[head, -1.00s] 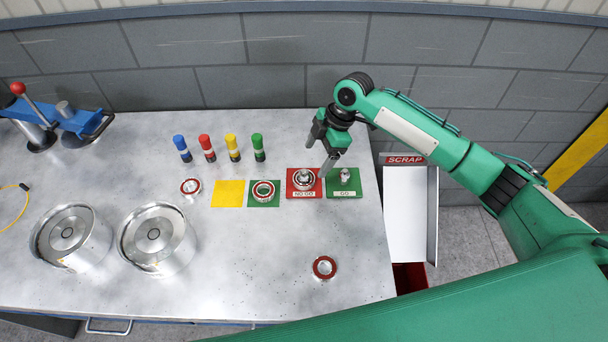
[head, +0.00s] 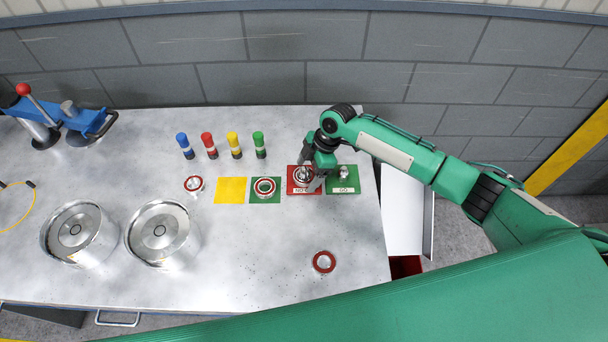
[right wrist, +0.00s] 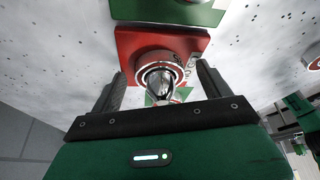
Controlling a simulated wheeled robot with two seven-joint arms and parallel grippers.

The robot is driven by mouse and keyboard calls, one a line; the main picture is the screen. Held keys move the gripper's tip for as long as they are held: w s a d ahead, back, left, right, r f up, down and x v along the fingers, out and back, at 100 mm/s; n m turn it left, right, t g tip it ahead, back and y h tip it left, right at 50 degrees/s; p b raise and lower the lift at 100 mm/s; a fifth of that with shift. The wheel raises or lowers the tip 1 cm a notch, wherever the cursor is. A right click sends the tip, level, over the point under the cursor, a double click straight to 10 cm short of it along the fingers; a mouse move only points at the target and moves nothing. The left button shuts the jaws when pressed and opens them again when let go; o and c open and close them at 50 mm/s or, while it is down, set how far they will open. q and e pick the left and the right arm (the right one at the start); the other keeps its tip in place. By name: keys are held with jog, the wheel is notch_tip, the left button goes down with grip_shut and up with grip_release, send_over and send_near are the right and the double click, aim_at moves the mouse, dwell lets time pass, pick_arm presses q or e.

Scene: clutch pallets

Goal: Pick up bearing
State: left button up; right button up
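A bearing (head: 301,173) with a bright metal ring sits around a shiny metal post on the red NO GO block (head: 292,188). In the right wrist view, the bearing (right wrist: 143,69) shows behind the rounded post (right wrist: 160,84), on the red block (right wrist: 124,42). My right gripper (head: 312,184) is over the red block. In the right wrist view, its fingers (right wrist: 160,80) are spread, one on each side of the post and bearing, with visible gaps. The fingers partly hide the bearing in the head view. My left gripper is not in view.
Other bearings lie left of the yellow square (head: 230,190), on the green square (head: 265,200), and near the table front (head: 324,262). The green GO block (head: 347,188) with its metal post is close on the right. The scrap chute (head: 402,215) is beyond the table's right edge.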

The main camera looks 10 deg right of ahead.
jog(key=c, duration=1.1)
jog(key=shift+c, duration=0.2)
